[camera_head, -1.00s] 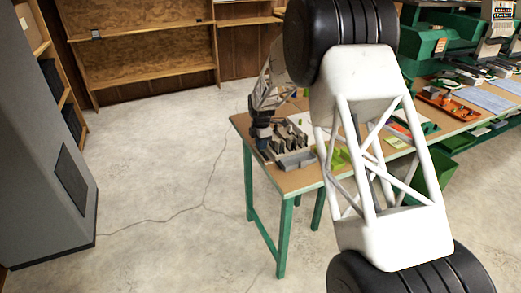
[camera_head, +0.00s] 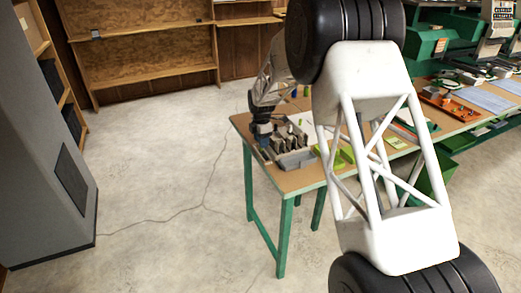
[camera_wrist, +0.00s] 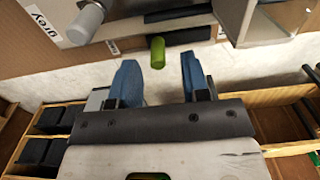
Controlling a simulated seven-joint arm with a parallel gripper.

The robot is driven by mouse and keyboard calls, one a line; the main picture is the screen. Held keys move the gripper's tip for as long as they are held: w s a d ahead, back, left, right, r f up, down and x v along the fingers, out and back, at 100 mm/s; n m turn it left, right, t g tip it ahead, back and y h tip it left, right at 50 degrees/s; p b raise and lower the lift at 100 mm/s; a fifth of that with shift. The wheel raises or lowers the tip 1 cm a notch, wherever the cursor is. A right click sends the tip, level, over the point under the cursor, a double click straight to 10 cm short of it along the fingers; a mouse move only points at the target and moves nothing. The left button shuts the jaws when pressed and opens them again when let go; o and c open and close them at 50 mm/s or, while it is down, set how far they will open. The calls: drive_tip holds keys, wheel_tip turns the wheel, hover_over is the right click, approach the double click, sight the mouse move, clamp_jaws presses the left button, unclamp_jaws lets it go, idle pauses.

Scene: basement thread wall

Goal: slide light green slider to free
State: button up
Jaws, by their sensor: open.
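The light green slider (camera_wrist: 157,52) shows in the wrist view as a short upright green peg at a slot in a grey metal fixture. My gripper (camera_wrist: 160,62) has two blue fingers, which are apart with nothing held between them. The peg appears between the fingertips, nearer the left finger, with no clear contact. In the head view, my gripper (camera_head: 262,146) is low over the left end of the workbench, at the grey fixture (camera_head: 289,140). I cannot tell in that view how the fingers stand to the slider.
A grey metal block (camera_wrist: 262,22) is at the right. The wooden workbench (camera_head: 290,182) also bears a lime-green tray (camera_head: 346,156) and an orange tray (camera_head: 450,108).

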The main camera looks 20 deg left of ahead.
drive_tip(key=shift+r, duration=2.05)
drive_tip(key=shift+r, duration=0.15)
drive_tip(key=shift+r, duration=1.85)
